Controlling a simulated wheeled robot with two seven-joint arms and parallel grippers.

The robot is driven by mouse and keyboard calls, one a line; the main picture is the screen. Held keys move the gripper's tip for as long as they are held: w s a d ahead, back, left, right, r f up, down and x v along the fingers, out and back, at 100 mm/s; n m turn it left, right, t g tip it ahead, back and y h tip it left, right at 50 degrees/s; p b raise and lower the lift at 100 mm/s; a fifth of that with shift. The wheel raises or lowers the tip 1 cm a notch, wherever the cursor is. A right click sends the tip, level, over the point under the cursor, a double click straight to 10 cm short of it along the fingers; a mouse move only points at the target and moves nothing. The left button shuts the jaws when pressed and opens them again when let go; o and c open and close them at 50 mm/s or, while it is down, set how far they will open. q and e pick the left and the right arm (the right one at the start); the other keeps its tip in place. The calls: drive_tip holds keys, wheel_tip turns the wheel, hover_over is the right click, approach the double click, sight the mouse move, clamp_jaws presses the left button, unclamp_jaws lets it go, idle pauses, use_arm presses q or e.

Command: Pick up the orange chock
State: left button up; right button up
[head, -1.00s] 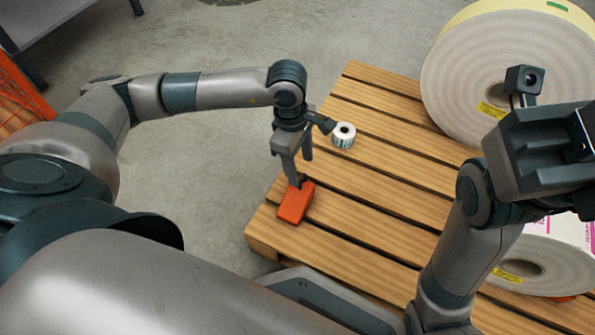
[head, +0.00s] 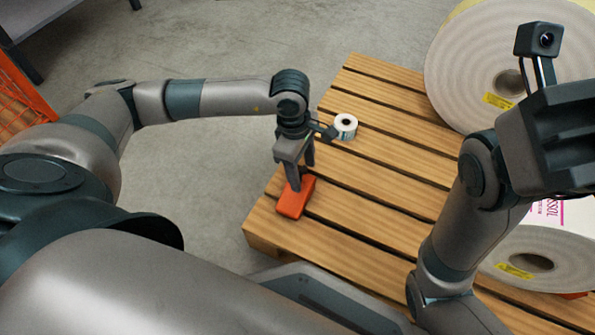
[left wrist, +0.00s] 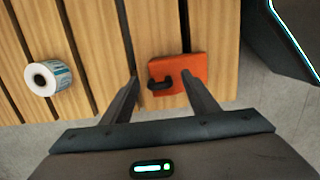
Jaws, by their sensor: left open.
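The orange chock (head: 296,199) lies on the near left corner of the wooden pallet. In the left wrist view the chock (left wrist: 192,70) shows a dark handle or loop on its top. My left gripper (head: 303,184) points down just over the chock, open and empty. In the left wrist view its two fingers (left wrist: 160,82) stand apart, with the dark handle between their tips and the right finger overlapping the orange body. I cannot tell whether a finger touches it. My right gripper (head: 570,140) is at the right edge, its fingers not clearly visible.
The slatted pallet (head: 385,150) has free room in the middle. A small label roll (head: 346,126) stands close beside my left gripper. Large rolls stand at the back right (head: 470,75) and front right (head: 560,245). An orange mesh (head: 20,95) is at far left.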

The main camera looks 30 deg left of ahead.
use_arm(q)
drive_tip(key=shift+c, duration=0.2)
idle(0.3)
clamp_jaws()
